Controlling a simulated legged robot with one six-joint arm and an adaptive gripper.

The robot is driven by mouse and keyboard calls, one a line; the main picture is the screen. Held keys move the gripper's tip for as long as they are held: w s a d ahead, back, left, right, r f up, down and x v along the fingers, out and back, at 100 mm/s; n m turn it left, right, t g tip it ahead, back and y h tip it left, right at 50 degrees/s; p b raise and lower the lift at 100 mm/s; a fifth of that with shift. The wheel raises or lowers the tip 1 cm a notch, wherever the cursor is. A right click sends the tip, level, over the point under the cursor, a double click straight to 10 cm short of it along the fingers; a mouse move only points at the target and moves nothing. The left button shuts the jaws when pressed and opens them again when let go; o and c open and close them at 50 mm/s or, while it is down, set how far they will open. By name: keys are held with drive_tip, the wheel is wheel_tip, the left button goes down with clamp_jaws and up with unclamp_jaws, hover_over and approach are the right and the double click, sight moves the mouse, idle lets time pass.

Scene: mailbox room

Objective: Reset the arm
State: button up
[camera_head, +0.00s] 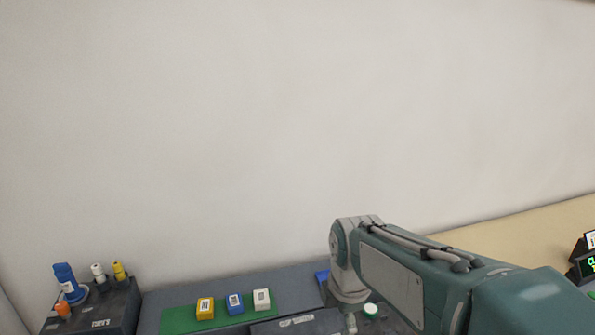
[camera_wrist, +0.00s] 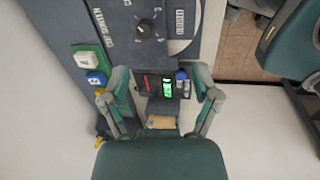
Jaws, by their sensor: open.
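My arm (camera_head: 420,280) reaches in from the lower right of the head view and bends downward over the bench at its elbow-like grey joint. My gripper is not visible in the head view. In the wrist view my gripper (camera_wrist: 160,98) is open, its two green-grey fingers spread wide on the left and right. Nothing is held between the fingers. Beyond them, apart from the fingers, are a dark device with a lit green display (camera_wrist: 167,88), a small blue-and-white item (camera_wrist: 181,77) and a tan packet (camera_wrist: 161,122).
Yellow (camera_head: 205,309), blue (camera_head: 235,304) and white (camera_head: 262,300) blocks sit on a green mat (camera_head: 178,320). A dark box (camera_head: 120,308) with coloured bottles stands at left. A knob panel (camera_wrist: 146,27) shows in the wrist view. The wall (camera_head: 250,130) above is bare.

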drive_tip(key=s+d+r+m+t, duration=0.1)
drive_tip(key=s+d+m+t, duration=0.1)
drive_tip(key=s+m, duration=0.5)
drive_tip(key=s+d+r+m+t, duration=0.1)
drive_tip(key=s+d+m, duration=0.4)
drive_tip(key=m, duration=0.8)
drive_tip(key=shift+s+d+r+m+t, duration=0.25)
drive_tip(key=shift+s+r+t, duration=0.2)
drive_tip(key=shift+s, duration=0.55)
